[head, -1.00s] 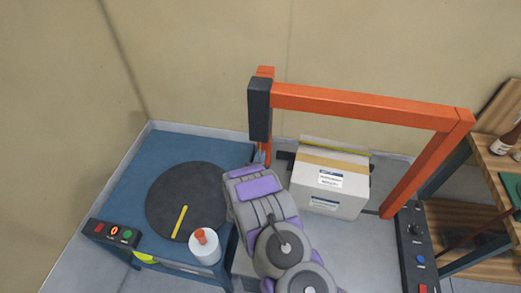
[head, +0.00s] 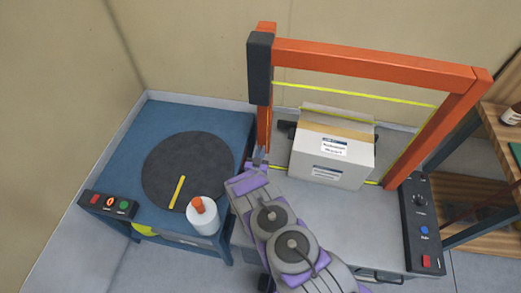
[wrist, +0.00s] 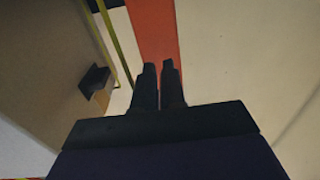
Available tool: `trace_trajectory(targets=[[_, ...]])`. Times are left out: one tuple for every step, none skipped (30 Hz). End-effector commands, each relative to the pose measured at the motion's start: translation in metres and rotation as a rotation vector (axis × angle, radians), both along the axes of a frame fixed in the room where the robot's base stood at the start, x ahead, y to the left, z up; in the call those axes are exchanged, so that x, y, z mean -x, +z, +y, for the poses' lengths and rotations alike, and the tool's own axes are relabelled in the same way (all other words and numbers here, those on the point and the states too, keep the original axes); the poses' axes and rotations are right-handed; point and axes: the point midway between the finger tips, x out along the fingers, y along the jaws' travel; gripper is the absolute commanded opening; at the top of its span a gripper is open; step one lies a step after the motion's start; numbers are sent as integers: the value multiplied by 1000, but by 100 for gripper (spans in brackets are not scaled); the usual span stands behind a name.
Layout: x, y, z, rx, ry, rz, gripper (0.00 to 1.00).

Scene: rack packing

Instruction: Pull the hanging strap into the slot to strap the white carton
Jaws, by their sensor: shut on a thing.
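The white carton (head: 315,167) sits upright inside the orange frame (head: 365,63), with brown tape and labels on it. A yellow-green strap (head: 350,92) spans the frame opening above the carton; parts also show behind the carton and along the right post. In the wrist view a strap (wrist: 121,45) runs down towards my fingers. My gripper (head: 262,155) is beside the foot of the frame's left post, left of the carton. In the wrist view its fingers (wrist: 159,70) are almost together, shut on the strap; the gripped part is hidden. I cannot make out the slot.
A control panel (head: 421,235) is at right. A dark bracket (head: 286,128) juts out beside the carton.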

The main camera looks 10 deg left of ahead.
Motion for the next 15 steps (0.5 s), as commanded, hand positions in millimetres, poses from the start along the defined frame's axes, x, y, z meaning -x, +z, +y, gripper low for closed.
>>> trace_trajectory(targets=[[1, -1, 4, 0, 7, 1, 0], [1, -1, 4, 0, 8, 1, 0], [1, -1, 4, 0, 8, 1, 0], [1, -1, 4, 0, 8, 1, 0], [1, -1, 4, 0, 8, 1, 0], [1, -1, 4, 0, 8, 1, 0], [1, -1, 4, 0, 8, 1, 0], [1, -1, 4, 0, 8, 1, 0], [1, -1, 4, 0, 8, 1, 0], [1, -1, 4, 0, 8, 1, 12], [1, -1, 4, 0, 7, 1, 15], [1, -1, 3, 0, 7, 1, 19], [1, -1, 3, 0, 6, 1, 21], [1, -1, 3, 0, 6, 1, 24], [1, -1, 2, 0, 5, 1, 28]])
